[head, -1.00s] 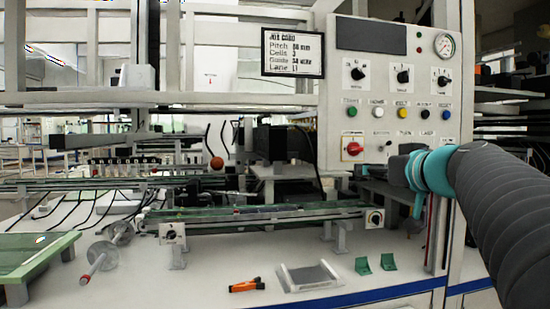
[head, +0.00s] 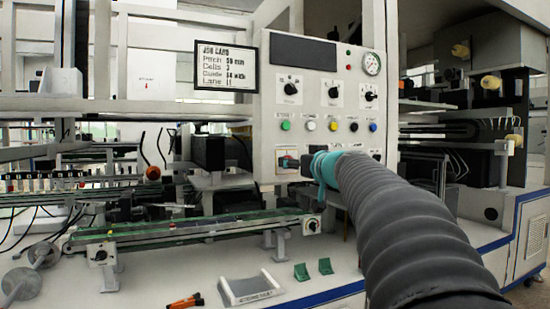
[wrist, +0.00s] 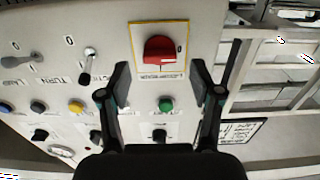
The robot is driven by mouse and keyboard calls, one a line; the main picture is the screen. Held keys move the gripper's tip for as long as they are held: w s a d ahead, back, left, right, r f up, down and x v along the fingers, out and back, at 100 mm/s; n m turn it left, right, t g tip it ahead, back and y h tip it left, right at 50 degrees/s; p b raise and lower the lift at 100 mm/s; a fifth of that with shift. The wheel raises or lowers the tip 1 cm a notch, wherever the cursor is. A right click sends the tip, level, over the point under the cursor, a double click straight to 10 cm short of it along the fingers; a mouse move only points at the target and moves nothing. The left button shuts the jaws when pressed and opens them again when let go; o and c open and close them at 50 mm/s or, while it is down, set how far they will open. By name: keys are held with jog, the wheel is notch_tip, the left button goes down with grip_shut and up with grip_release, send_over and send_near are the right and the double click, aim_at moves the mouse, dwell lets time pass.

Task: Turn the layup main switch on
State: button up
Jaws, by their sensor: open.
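The main switch is a red rotary knob on a white plate with a yellow border. In the wrist view the red knob (wrist: 160,50) is just ahead of my gripper (wrist: 160,72), between its spread fingers, and I see no contact. A label by the knob is too small to read. In the head view the switch (head: 287,160) is at the lower left of the white control panel (head: 268,100), partly covered by my gripper (head: 306,166). My gripper is open and empty. The exact gap between fingers and knob cannot be told.
Near the switch are a green button (wrist: 166,104), a yellow button (wrist: 76,106) and a small metal toggle (wrist: 88,66). Black selector knobs (head: 291,89) sit higher on the panel. A job card (head: 226,67) hangs left of it. A rail (head: 190,232) runs below.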

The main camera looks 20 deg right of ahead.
jog(key=shift+w, duration=0.95)
jog(key=c, duration=1.1)
jog(key=shift+c, duration=0.2)
